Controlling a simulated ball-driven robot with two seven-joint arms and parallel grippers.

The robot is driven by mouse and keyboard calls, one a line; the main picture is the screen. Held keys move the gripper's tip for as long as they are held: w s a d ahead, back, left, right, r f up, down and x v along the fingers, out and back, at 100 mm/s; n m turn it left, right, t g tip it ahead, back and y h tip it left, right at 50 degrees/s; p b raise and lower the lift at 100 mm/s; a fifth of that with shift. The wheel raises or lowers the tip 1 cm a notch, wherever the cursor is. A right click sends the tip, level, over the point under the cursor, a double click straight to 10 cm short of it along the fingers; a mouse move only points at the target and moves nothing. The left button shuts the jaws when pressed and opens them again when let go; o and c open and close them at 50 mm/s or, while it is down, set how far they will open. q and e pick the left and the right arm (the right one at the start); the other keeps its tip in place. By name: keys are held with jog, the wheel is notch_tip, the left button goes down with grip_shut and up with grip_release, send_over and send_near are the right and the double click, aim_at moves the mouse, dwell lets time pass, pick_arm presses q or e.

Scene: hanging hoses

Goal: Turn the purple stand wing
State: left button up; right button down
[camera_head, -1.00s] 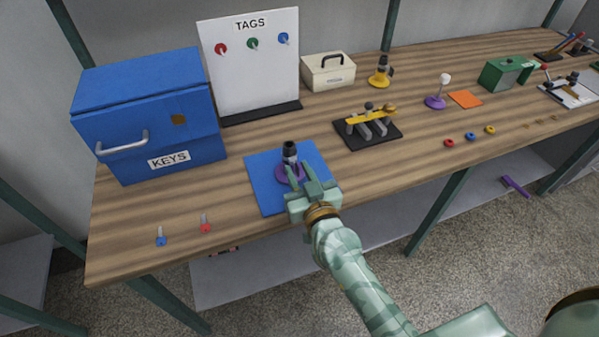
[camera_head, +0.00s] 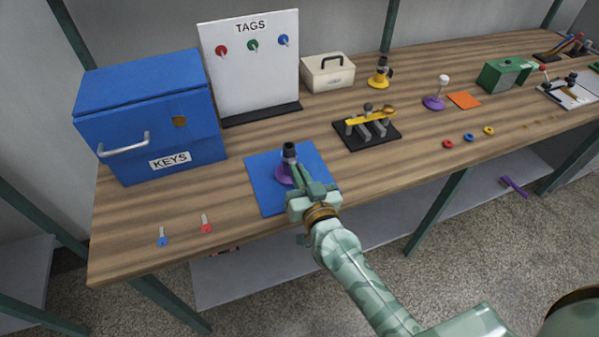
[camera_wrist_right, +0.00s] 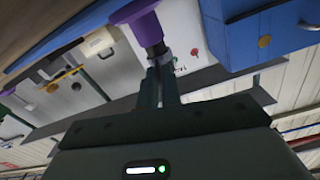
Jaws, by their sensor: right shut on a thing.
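The purple stand (camera_head: 285,174) with a dark top (camera_head: 289,150) stands upright on a blue mat (camera_head: 263,197) near the front of the bench. My right gripper (camera_head: 310,183) reaches it from the front right. Its fingers are close together at the stand's grey neck. In the right wrist view the purple stand (camera_wrist_right: 146,28) shows at the top, and the fingertips (camera_wrist_right: 160,70) are shut on a small grey part beside its neck, which I take as the wing. The fingers mostly hide the wing. My left gripper is not in view.
A blue KEYS box (camera_head: 150,115) stands at the left. A black rack with a yellow bar (camera_head: 367,132) lies behind and right of the mat. Blue and red keys (camera_head: 162,237) lie at the front left. Another purple stand (camera_head: 433,102) with a white top is farther right.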

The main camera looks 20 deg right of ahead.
jog(key=m+p, duration=0.2)
jog(key=m, duration=0.3)
jog(key=shift+d+r, duration=0.1)
jog(key=m+p, duration=0.1)
jog(key=m, duration=0.3)
jog(key=shift+m, duration=0.4)
jog(key=m, duration=0.4)
jog(key=shift+f+m, duration=0.25)
jog(key=shift+m, duration=0.05)
jog(key=shift+f+m, duration=0.1)
jog(key=shift+m, duration=2.3)
jog(key=c, duration=1.6)
grip_release()
jog(key=shift+d, duration=0.1)
jog(key=shift+c, duration=0.2)
